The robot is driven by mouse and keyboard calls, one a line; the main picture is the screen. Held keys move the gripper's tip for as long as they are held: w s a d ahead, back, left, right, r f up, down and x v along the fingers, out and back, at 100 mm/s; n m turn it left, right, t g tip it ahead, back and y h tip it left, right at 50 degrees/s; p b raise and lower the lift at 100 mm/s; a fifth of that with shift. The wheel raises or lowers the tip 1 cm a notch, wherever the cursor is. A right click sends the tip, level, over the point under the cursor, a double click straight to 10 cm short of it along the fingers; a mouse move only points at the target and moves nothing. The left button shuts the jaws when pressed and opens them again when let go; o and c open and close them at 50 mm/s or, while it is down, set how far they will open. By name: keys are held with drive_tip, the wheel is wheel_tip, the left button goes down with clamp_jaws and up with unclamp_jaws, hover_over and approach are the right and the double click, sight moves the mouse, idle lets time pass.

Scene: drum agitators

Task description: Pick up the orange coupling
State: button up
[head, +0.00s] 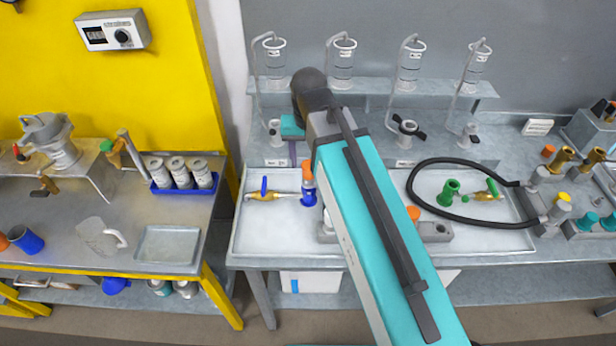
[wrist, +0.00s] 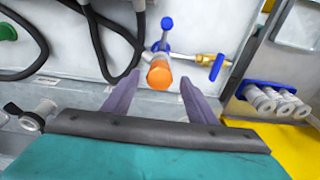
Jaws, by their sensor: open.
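An orange coupling (head: 307,170) stands over a blue fitting (head: 308,198) in the left part of the white tray. The wrist view shows the orange coupling (wrist: 160,74) as a short cylinder with the blue fitting (wrist: 165,24) beyond it. My gripper (wrist: 159,79) is open, its two purple fingers to either side of the coupling in that view. I cannot tell how far above or short of it the fingertips are. In the head view one purple finger of my gripper (head: 292,152) shows just left of the coupling; my arm hides the rest.
A brass valve with a blue handle (head: 264,194) lies left of the coupling. Another orange piece (head: 413,213) stands by a grey block (head: 435,231) right of my arm. A black hose (head: 412,178) loops around a green fitting (head: 449,192). Glass cylinders (head: 341,62) stand behind.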

sight(309, 165)
drive_tip(key=shift+w+f+b, duration=0.15)
drive_tip(key=shift+f+b, duration=0.6)
drive_tip(key=shift+f, duration=0.3)
drive_tip(key=shift+w+f+b, duration=0.1)
drive_tip(key=shift+f+b, duration=0.6)
drive_tip(key=shift+f, duration=0.3)
drive_tip(key=shift+c, duration=0.2)
drive_tip(key=c, duration=1.2)
drive_tip(key=shift+c, duration=0.2)
drive_tip(key=shift+r, duration=0.2)
wheel_tip(309, 165, up, 10)
drive_tip(key=p, duration=0.7)
drive_tip(key=shift+f+p, duration=0.15)
drive_tip(key=shift+p, duration=0.2)
